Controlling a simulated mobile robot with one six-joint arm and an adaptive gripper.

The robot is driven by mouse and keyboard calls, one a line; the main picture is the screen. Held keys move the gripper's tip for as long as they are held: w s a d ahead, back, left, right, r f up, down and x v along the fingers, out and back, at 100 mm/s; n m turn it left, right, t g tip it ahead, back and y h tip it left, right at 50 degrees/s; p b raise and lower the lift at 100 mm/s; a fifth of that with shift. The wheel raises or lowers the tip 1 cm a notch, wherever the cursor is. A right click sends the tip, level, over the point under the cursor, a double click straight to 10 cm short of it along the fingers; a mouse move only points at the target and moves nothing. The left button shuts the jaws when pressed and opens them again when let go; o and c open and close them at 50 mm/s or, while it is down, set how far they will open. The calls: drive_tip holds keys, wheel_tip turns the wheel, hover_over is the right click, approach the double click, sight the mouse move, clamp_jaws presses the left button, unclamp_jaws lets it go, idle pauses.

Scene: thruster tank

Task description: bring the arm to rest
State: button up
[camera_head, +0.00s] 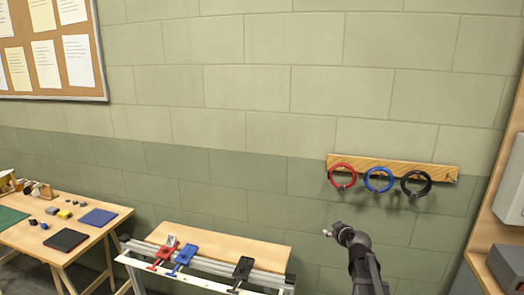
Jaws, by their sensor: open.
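My arm (362,262) rises from the bottom edge, right of centre, and bends to the left at its top. The end of it, my gripper (329,233), is small in the picture. It is in front of the wall, right of the workbench and below the ring rack, apart from both. It is open, and I see nothing held in it. The finger details are too small to make out.
A wooden rack (395,170) on the wall holds a red ring (343,164), a blue ring (379,168) and a black ring (416,172). The workbench (262,252) bears red, blue and black clamps. A cluttered table (120,212) stands left; shelving (486,212) stands right.

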drive_tip(key=s+a+f+m+g+y, duration=0.1)
drive_tip(key=s+a+f+g, duration=0.4)
drive_tip(key=s, duration=0.3)
drive_tip(key=s+a+f+m+g+h, duration=0.1)
drive_tip(key=s+a+f+m+g, duration=0.1)
drive_tip(key=s, duration=0.7)
drive_tip(key=s+a+f+m+g+h, duration=0.2)
drive_tip(key=s+f+m+g, duration=0.2)
drive_tip(key=s, duration=0.6)
drive_tip(key=shift+s+g, duration=0.3)
drive_tip(key=shift+g, duration=0.8)
